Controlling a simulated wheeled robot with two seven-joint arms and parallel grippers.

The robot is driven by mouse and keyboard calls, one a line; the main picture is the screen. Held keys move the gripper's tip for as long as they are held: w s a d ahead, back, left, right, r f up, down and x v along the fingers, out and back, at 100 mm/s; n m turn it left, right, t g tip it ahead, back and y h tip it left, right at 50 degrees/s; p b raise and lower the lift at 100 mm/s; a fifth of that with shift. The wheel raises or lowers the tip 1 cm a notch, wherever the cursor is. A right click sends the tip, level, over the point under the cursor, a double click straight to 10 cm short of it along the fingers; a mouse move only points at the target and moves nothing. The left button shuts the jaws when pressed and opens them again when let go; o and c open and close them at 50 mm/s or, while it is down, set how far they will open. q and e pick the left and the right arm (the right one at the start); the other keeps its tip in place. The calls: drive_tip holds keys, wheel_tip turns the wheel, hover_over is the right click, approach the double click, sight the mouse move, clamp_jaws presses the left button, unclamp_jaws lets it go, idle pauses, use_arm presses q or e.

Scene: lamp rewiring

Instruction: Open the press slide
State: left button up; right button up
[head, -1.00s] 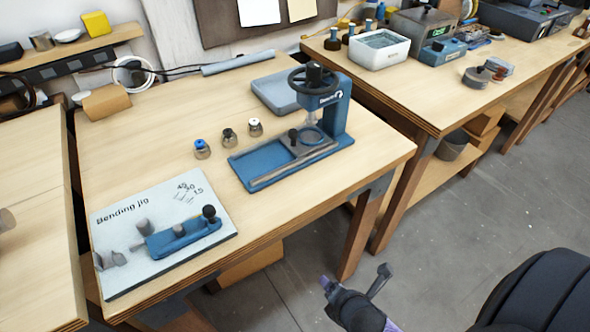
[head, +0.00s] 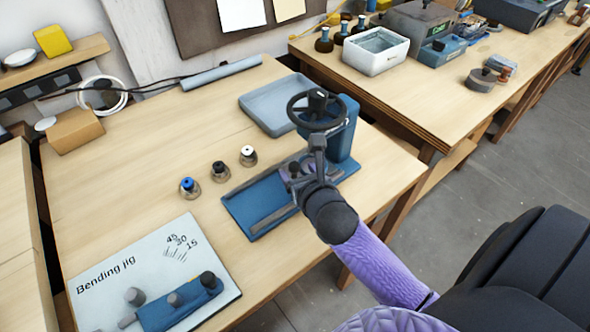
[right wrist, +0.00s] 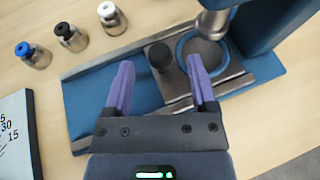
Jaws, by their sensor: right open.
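The blue press (head: 340,130) with its black handwheel (head: 317,108) stands on the middle bench. Its slide is a grey metal plate (right wrist: 179,75) with a black knob (right wrist: 160,57) and a blue-rimmed round recess (right wrist: 205,55); the recess is under the press head. My right gripper (right wrist: 160,62) is over the slide. Its purple fingers are open, one on each side of the knob in the picture. I cannot tell whether they touch it. My right arm hides part of the press base. My left gripper is out of view.
Three small capped bottles (right wrist: 70,37) stand left of the press. The bending jig board (head: 150,270) lies at the front left. A grey tray (head: 262,118) lies behind the press. Clear benchtop (head: 140,165) lies left of the bottles.

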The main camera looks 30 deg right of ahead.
drive_tip(key=shift+x, duration=1)
clamp_jaws()
idle(0.7)
